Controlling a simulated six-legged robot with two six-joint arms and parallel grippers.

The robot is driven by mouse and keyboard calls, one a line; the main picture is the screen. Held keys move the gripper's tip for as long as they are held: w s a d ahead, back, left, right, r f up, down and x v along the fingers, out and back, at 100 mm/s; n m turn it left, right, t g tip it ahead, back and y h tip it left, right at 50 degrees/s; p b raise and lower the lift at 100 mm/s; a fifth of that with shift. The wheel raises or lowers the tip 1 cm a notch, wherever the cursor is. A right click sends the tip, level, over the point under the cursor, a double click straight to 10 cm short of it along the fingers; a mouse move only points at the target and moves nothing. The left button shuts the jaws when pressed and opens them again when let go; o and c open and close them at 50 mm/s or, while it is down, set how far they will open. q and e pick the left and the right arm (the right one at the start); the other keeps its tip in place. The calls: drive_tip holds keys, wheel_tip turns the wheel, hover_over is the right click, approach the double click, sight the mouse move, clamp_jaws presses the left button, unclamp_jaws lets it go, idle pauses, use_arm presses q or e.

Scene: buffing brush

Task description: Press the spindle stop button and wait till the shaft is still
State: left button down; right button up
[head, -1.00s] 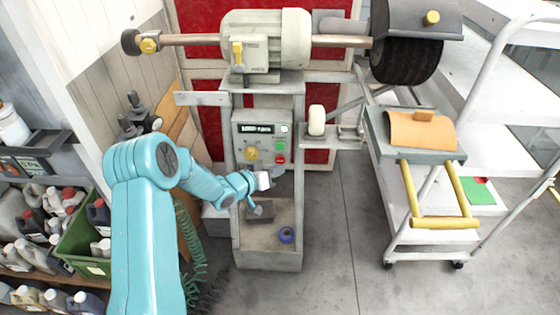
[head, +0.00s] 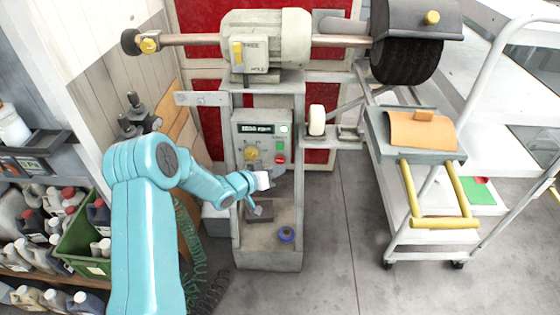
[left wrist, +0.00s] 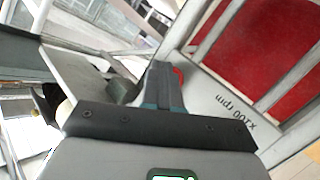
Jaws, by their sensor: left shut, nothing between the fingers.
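The control panel (head: 262,145) stands on a grey pedestal under the motor, with a small lit display (head: 257,129) whose digits are too small to read surely. A green button (head: 280,144) sits above the red stop button (head: 280,161). My left gripper (head: 267,180) is shut and empty, just below and left of the red button, apparently apart from it. In the left wrist view, a red round part (left wrist: 179,75) shows partly behind my finger, beside printed "x100 rpm". The shaft (head: 340,41) carries a black brush wheel (head: 406,62); I cannot tell whether it spins. My right gripper is out of view.
A yellow knob (head: 251,154) is left of the buttons. A white roller (head: 316,120) juts out on the right. A trolley (head: 415,153) stands further right. A green crate (head: 80,240) of bottles is at left. The middle floor is clear.

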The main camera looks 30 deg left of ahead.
use_arm(q)
drive_tip(key=shift+w, duration=0.1)
drive_tip(key=shift+w+a, duration=0.2)
drive_tip(key=shift+w, duration=0.1)
drive_tip(key=shift+w+a, duration=0.2)
drive_tip(key=shift+w, duration=0.1)
idle(0.6)
idle(0.4)
drive_tip(key=shift+s+d+b, duration=0.35)
drive_tip(key=shift+s+d, duration=0.05)
drive_tip(key=shift+s, duration=0.3)
drive_tip(key=shift+s, duration=0.1)
drive_tip(key=s+d, duration=0.1)
drive_tip(key=s, duration=0.1)
drive_tip(key=s+d+b, duration=0.1)
drive_tip(key=s, duration=0.1)
drive_tip(key=shift+d, duration=0.35)
